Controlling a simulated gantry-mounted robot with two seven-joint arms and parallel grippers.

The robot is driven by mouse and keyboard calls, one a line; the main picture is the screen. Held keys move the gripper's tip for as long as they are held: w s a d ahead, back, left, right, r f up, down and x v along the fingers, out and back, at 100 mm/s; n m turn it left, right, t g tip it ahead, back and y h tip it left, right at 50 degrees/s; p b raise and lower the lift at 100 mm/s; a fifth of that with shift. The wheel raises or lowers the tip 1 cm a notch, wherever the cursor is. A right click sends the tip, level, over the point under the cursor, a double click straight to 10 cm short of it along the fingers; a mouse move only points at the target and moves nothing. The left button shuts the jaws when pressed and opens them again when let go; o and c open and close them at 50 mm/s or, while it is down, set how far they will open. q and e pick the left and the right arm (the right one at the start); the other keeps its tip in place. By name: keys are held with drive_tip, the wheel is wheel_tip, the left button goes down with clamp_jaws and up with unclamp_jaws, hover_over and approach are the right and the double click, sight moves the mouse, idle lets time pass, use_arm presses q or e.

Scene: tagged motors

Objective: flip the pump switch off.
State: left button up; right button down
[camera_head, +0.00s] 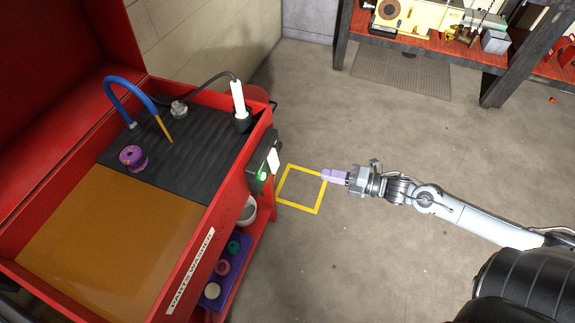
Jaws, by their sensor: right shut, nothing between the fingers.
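A dark switch box (257,163) is mounted on the right outer side of the red parts washer (190,245). It bears a lit green light (262,176) and a white part (273,160) that may be the pump switch or its plate; the switch's position is too small to tell. My right gripper (326,175) is shut and empty. It points left toward the box, a short way to its right, and appears apart from it. My left gripper is not in view.
In the washer are a blue hose (112,84), a purple part (133,157) and a white brush-like piece (239,98). A shelf below holds a purple tray (211,291). A yellow square (288,207) marks the floor. A red workbench (430,47) stands at the back right.

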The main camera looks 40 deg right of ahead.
drive_tip(key=b, duration=0.5)
approach(278, 164)
drive_tip(key=x, duration=0.5)
drive_tip(key=shift+w+a, duration=0.1)
drive_tip(key=shift+a, duration=0.05)
drive_tip(key=shift+b+x, duration=0.45)
drive_tip(key=shift+x, duration=0.35)
drive_tip(key=shift+w+a+f+t+b, duration=0.2)
drive_tip(key=shift+f+t+b, duration=0.15)
drive_tip(key=shift+b, duration=0.5)
drive_tip(key=shift+d+r, duration=0.1)
drive_tip(key=shift+r, duration=0.2)
drive_tip(key=shift+p, duration=0.3)
